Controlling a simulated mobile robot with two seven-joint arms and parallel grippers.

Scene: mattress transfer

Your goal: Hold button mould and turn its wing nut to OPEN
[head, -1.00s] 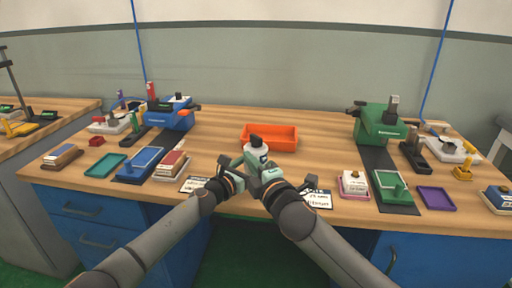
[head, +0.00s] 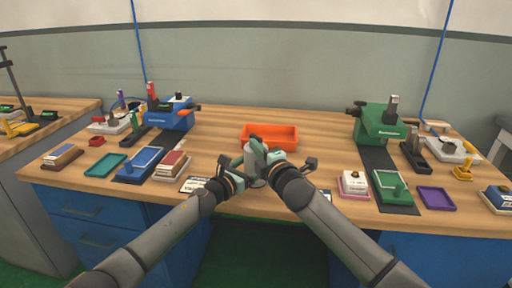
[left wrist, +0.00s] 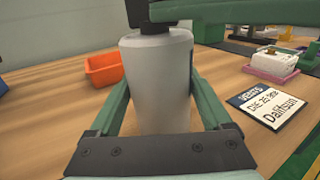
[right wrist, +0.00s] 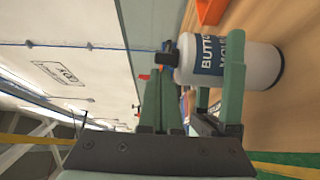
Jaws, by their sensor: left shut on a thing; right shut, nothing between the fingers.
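The button mould is a pale grey-white cylinder (left wrist: 156,85) with a blue label that shows in the right wrist view (right wrist: 238,62). It stands upright between the fingers of my left gripper (head: 246,172), which is shut on its sides. The dark wing nut (left wrist: 152,14) is on its top and also shows in the right wrist view (right wrist: 168,55). My right gripper (head: 260,148) is shut and empty, its fingers beside the nut at the top of the mould. Contact with the nut is unclear, and the nut's pointing direction cannot be read.
An orange tray (head: 278,137) lies behind the mould on the wooden bench (head: 225,145). A printed card (left wrist: 270,104) lies to its right in the left wrist view. A blue press (head: 172,119) stands at the left and a green press (head: 380,124) at the right.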

